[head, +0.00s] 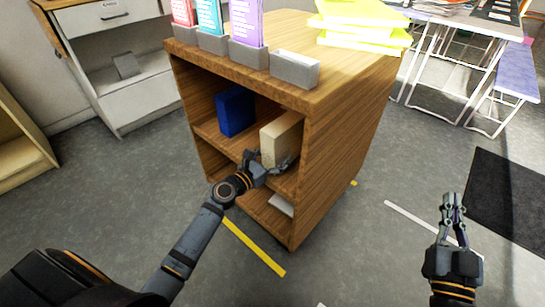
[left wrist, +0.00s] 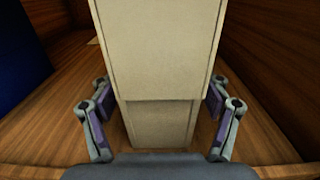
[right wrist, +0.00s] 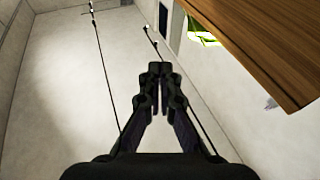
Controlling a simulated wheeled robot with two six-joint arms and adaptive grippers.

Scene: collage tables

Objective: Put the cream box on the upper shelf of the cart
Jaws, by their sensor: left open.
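The cream box (head: 281,138) stands upright on the upper shelf (head: 213,133) of the wooden cart (head: 342,130), near its right side wall. My left gripper (head: 270,169) is at the front of the box. In the left wrist view the cream box (left wrist: 158,60) stands between the two spread fingers, with a gap on each side. The left gripper is open. My right gripper (head: 453,200) is out over the floor to the right of the cart, empty. In the right wrist view its fingertips (right wrist: 160,72) are close together.
A dark blue box (head: 235,110) stands on the same shelf to the left. A pale item (head: 281,204) lies on the lower shelf. Grey holders with leaflets (head: 247,22) and yellow-green sheets (head: 360,25) are on the cart's top.

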